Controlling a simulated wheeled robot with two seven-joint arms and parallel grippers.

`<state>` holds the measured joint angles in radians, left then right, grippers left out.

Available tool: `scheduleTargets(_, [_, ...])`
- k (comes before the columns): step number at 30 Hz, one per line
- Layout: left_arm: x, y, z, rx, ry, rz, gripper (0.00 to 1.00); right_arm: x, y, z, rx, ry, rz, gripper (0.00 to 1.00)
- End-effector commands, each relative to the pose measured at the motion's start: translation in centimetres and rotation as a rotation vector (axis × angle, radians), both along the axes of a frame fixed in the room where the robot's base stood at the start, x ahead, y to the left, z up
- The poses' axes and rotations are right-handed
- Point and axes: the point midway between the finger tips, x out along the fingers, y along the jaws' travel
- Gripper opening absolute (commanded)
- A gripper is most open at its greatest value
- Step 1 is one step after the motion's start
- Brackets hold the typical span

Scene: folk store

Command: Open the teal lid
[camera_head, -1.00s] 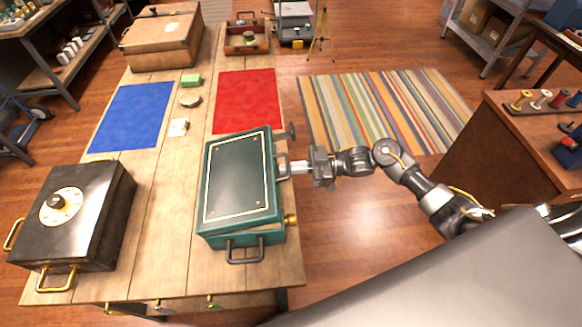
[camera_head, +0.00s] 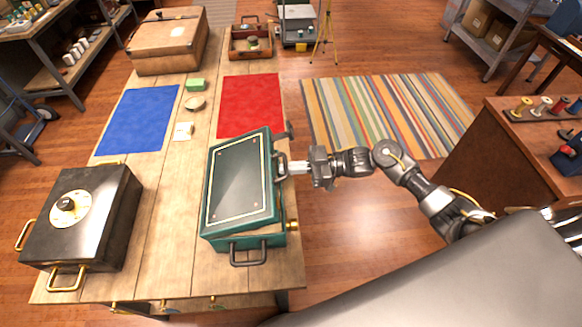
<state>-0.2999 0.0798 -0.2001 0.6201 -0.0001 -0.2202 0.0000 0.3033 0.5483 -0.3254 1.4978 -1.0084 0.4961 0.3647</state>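The teal box (camera_head: 245,243) stands on the near right part of the wooden table. Its teal lid (camera_head: 238,180), with a dark panel and a pale border, is tilted slightly, its right edge a little higher than its left. A dark handle (camera_head: 276,157) is on the lid's right side. My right gripper (camera_head: 286,168) reaches in from the right and appears shut on this handle; the fingertips are small and partly merge with it. My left gripper is not in view.
A black box with a dial (camera_head: 95,205) stands at the table's left. A blue mat (camera_head: 138,120), a red mat (camera_head: 250,105), a green block (camera_head: 196,84) and a small dish (camera_head: 195,103) lie farther back. A brown case (camera_head: 168,45) stands at the far end.

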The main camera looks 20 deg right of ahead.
Motion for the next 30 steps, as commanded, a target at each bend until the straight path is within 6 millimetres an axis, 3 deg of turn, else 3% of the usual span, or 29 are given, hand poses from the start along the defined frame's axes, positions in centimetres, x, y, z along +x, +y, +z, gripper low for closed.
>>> scheduleTargets(6, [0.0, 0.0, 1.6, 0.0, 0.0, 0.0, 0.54, 0.2, 0.5, 1.8, 0.002, -0.001, 0.0, 0.0])
scheduleTargets(20, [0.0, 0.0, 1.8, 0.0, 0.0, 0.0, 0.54, 0.2, 0.7, 2.0, 0.001, -0.001, 0.0, 0.0])
scheduleTargets(30, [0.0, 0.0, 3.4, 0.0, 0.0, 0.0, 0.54, 0.4, 1.5, 3.9, 0.001, -0.001, -0.001, 0.0])
